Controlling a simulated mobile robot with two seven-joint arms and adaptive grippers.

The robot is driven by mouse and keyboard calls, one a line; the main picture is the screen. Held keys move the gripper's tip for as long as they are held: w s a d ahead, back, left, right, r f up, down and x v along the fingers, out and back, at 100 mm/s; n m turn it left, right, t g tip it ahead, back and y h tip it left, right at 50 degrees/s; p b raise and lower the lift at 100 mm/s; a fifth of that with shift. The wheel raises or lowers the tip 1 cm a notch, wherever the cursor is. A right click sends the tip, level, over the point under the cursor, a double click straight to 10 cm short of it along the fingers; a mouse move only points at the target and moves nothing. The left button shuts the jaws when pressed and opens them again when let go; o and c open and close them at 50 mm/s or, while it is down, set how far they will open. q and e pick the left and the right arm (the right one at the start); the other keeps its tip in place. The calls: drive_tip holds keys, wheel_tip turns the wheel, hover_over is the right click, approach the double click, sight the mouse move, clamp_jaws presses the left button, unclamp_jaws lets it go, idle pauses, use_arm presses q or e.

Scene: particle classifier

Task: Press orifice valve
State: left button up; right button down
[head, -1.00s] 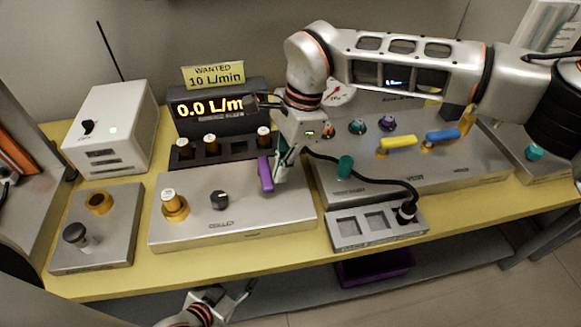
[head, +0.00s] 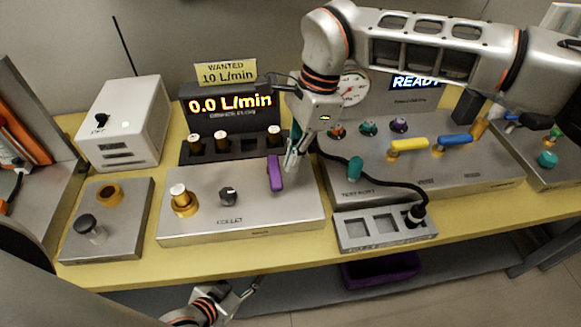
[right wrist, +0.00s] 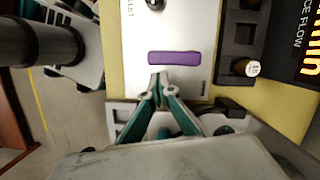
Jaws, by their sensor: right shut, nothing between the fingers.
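A purple lever (head: 275,172) stands on the grey collet box (head: 240,232) in the head view. It shows in the right wrist view as a purple bar (right wrist: 174,58) lying across the pale box top. My right gripper (head: 291,163) is shut and empty, just right of the lever. In the right wrist view its fingertips (right wrist: 162,80) point at the bar, with a small gap in the picture; contact cannot be told. A white-topped brass orifice piece (head: 181,198) and a black knob (head: 228,195) sit left of the lever. My left gripper (head: 235,295) is low at the bottom edge, partly cut off.
Behind the collet box, a dark rack (head: 235,152) holds brass pieces below a display (head: 230,104) reading 0.0 L/min. A black cable (head: 400,185) curves right of my right gripper to a slotted tray (head: 350,232). Yellow and blue levers stand on the right panel.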

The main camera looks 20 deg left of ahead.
drive_tip(key=v, duration=0.8)
drive_tip(key=shift+w+d+r, duration=0.2)
drive_tip(key=shift+r, duration=0.15)
